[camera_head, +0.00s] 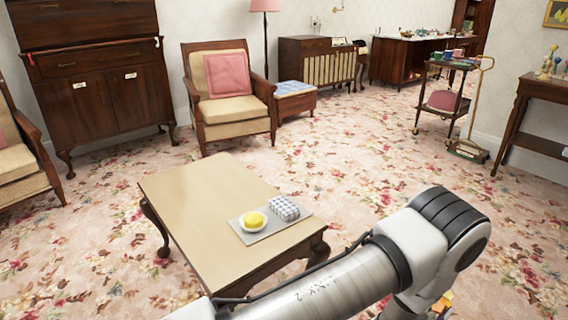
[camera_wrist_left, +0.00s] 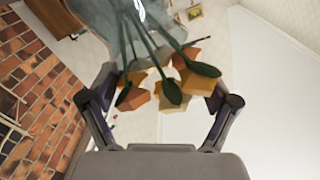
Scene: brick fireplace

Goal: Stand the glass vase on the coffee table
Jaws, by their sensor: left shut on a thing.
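The coffee table (camera_head: 190,195) has a pale wooden top and dark curved legs, and stands at the lower left of the head view. No vase stands on it. In the left wrist view, the clear glass vase (camera_wrist_left: 92,22) shows at the top, cut off by the frame. Green stems and orange flowers (camera_wrist_left: 200,80) spread from it in front of my left gripper (camera_wrist_left: 160,88). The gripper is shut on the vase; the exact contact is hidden. The vase is tilted in this view. My right gripper is out of view.
On the table's right part, a grey tray (camera_head: 250,238) holds a yellow item on a plate (camera_head: 253,220) and a pale gridded block (camera_head: 284,207). The table's left and far parts are bare. My arm crosses in front of the table's near edge. A cushioned armchair (camera_head: 228,105) stands behind.

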